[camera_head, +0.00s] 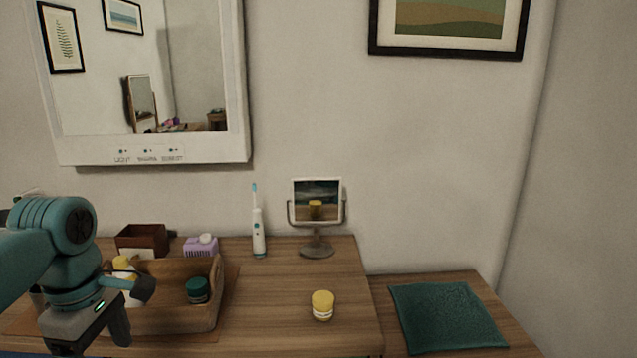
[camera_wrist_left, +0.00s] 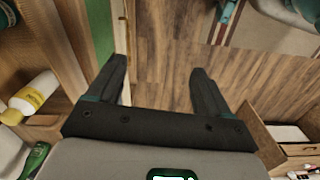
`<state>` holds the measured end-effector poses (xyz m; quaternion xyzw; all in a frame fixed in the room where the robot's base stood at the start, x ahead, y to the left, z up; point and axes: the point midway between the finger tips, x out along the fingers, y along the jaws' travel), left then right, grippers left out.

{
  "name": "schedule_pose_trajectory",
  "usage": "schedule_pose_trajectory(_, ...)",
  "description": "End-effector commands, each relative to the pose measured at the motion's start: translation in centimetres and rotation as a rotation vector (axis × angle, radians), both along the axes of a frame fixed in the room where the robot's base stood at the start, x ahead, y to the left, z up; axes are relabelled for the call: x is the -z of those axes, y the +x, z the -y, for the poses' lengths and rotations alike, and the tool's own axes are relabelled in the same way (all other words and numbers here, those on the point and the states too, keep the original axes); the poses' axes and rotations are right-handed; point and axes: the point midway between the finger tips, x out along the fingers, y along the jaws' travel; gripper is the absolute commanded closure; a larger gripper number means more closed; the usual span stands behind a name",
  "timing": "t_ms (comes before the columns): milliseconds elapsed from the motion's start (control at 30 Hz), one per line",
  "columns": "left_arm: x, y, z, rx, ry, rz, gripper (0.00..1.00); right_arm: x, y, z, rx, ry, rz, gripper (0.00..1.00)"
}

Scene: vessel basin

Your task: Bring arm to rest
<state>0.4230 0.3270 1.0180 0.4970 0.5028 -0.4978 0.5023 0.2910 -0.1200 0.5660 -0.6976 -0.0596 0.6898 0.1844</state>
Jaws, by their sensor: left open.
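My left gripper (camera_head: 97,325) is at the lower left of the head view, in front of the wooden tray, and its arm comes in from the left edge. In the left wrist view its two dark fingers (camera_wrist_left: 158,85) are spread apart with nothing between them, and wood-grained surface shows beyond. The gripper's exact height over the furniture is hard to tell. My right gripper is in neither view.
A wooden tray (camera_head: 208,318) holds a dark green-lidded jar (camera_head: 198,290) and a yellow-capped bottle (camera_head: 123,264). A yellow-lidded jar (camera_head: 322,305), electric toothbrush (camera_head: 259,232) and small mirror (camera_head: 317,250) stand on the wooden top.

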Motion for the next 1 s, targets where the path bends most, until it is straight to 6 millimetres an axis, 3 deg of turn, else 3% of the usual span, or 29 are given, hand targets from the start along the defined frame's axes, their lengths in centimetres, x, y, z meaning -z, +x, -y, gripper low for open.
schedule_pose_trajectory(67,0.3,0.3,0.1,0.011,-0.002,-0.003,0.20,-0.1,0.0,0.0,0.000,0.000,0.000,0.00)
schedule_pose_trajectory(367,8.2,4.5,3.7,0.305,-0.062,0.014,0.20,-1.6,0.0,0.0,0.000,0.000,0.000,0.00)
schedule_pose_trajectory(467,11.4,5.4,5.2,0.414,-0.090,0.027,0.20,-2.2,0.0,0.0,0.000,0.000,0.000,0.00)
schedule_pose_trajectory(633,18.7,5.4,9.1,0.643,-0.164,0.058,0.20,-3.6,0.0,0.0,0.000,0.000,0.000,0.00)
schedule_pose_trajectory(733,24.6,3.4,12.6,0.823,-0.227,0.095,0.20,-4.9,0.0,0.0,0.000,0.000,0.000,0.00)
schedule_pose_trajectory(800,28.7,0.8,15.1,0.954,-0.267,0.135,0.20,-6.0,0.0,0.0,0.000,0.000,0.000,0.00)
schedule_pose_trajectory(900,32.9,-3.8,17.9,1.112,-0.296,0.192,0.20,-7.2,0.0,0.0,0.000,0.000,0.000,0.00)
schedule_pose_trajectory(1000,35.1,-8.3,19.7,1.237,-0.295,0.233,0.20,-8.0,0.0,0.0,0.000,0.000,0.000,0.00)
